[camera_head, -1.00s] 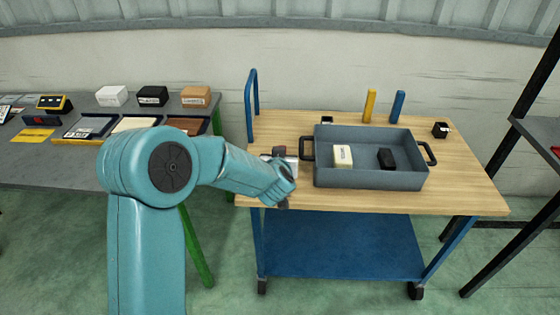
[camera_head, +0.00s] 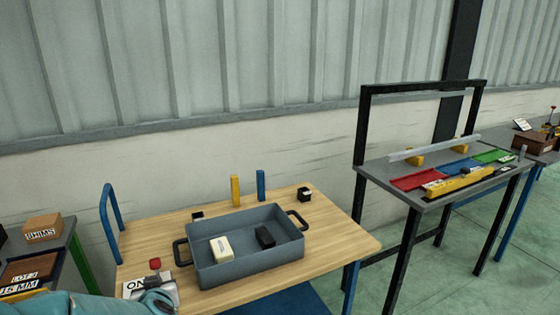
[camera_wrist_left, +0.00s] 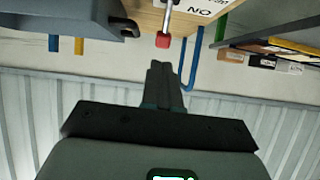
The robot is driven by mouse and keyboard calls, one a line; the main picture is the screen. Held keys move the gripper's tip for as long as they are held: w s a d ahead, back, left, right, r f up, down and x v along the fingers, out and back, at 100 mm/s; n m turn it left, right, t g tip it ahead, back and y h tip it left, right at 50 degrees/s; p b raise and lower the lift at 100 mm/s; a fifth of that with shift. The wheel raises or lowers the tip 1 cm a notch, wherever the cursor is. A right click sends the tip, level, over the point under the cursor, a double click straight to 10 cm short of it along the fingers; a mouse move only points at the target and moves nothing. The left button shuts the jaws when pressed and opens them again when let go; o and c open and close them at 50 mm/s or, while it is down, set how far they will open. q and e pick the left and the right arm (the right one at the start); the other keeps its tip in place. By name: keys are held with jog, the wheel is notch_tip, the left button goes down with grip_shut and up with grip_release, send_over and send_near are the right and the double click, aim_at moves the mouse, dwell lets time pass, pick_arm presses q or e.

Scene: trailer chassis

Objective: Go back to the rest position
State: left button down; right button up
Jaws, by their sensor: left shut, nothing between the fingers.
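My left gripper (camera_wrist_left: 163,72) is shut and empty in the left wrist view, with its dark fingers together. That view looks upside down. A red-tipped lever (camera_wrist_left: 163,41) is just beyond the fingertips, but I cannot tell the gap. In the head view, my left arm shows only as a teal piece at the lower left edge, close to the wooden cart top (camera_head: 337,238) and its red-knobbed switch (camera_head: 155,264). My right gripper is not in view.
A grey tray (camera_head: 250,269) on the cart holds a cream block (camera_head: 221,248) and a black block (camera_head: 265,237). Yellow and blue posts stand behind it. A dark-framed bench (camera_head: 400,190) with coloured trays stands right. A shelf with boxes (camera_head: 43,229) is left.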

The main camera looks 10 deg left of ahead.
pick_arm(q)
jog(key=s+d+f+m+g+h, duration=0.1)
jog(key=s+d+f+m+h, duration=0.1)
jog(key=s+d+f, duration=0.35)
jog(key=s+d+f+m+g+h, duration=0.1)
jog(key=s+d+f+g+h, duration=0.15)
jog(key=f, duration=0.65)
jog(key=s+d+f+m+g+h, duration=0.1)
jog(key=s+d+f+m, duration=0.2)
jog(key=f, duration=0.5)
jog(key=s+d+f+n+g+h, duration=0.1)
jog(key=s+d+f+g+h, duration=0.1)
jog(key=s+d, duration=0.4)
jog(key=s+d+f+n+g+h, duration=0.1)
jog(key=s+d+f+g+h, duration=0.2)
jog(key=s+d, duration=0.3)
jog(key=s, duration=0.5)
jog(key=shift+d+g, duration=0.15)
jog(key=shift+g, duration=0.2)
